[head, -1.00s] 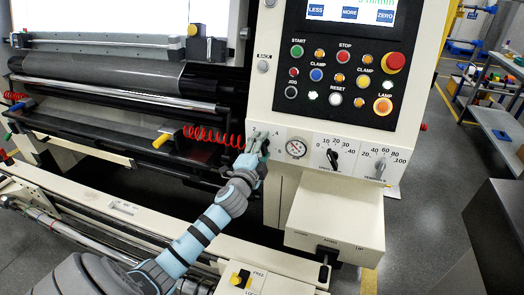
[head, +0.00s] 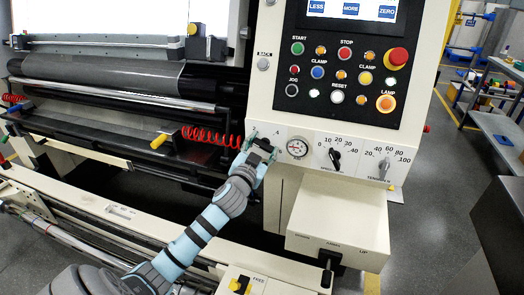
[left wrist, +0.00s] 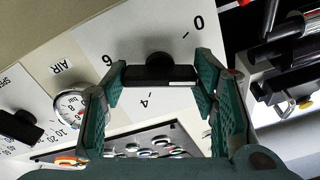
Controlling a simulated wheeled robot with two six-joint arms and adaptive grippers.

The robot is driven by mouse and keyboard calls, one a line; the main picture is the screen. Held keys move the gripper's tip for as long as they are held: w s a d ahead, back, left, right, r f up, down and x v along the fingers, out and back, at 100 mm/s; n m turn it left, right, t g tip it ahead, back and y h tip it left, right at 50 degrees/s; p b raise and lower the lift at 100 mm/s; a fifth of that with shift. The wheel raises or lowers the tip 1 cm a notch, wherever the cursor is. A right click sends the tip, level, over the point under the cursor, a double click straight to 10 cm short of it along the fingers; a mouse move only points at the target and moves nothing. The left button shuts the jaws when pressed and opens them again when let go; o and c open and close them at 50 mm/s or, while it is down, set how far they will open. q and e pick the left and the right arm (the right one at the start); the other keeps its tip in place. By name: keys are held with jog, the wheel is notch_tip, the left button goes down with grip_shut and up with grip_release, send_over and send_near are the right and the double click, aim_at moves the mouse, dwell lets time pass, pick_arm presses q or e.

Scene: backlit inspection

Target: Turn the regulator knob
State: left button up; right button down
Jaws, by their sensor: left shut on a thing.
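The regulator knob (left wrist: 158,72) is a black bar-shaped knob on a white dial plate, seen upside down in the left wrist view, with the marks 0, 4 and 6 readable around it. My left gripper (left wrist: 160,78) has its teal fingers at the two ends of the knob's bar and is shut on it. In the head view, my left gripper (head: 262,146) is at the left end of the panel's lower strip and mostly hides the knob and its plate. My right gripper is not in view.
A round pressure gauge (head: 297,148) sits just right of the gripper. Further right are a black speed knob (head: 334,158) and a grey tension knob (head: 383,168). Buttons fill the black panel (head: 340,75) above. A red coiled hose (head: 208,137) hangs to the left.

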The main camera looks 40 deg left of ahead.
pick_arm(q)
jog(key=n+b, duration=0.1)
jog(key=n, duration=0.4)
jog(key=shift+f+n+b, duration=0.1)
jog(key=shift+n+b, duration=0.2)
jog(key=shift+b, duration=0.05)
jog(key=n+b, duration=0.1)
jog(key=n, duration=0.3)
jog(key=shift+n, duration=0.4)
jog(key=o, duration=1.2)
jog(key=shift+c, duration=0.2)
jog(key=shift+s, duration=0.1)
jog(key=v, duration=1.1)
jog(key=shift+s, duration=0.4)
jog(key=shift+d, duration=0.1)
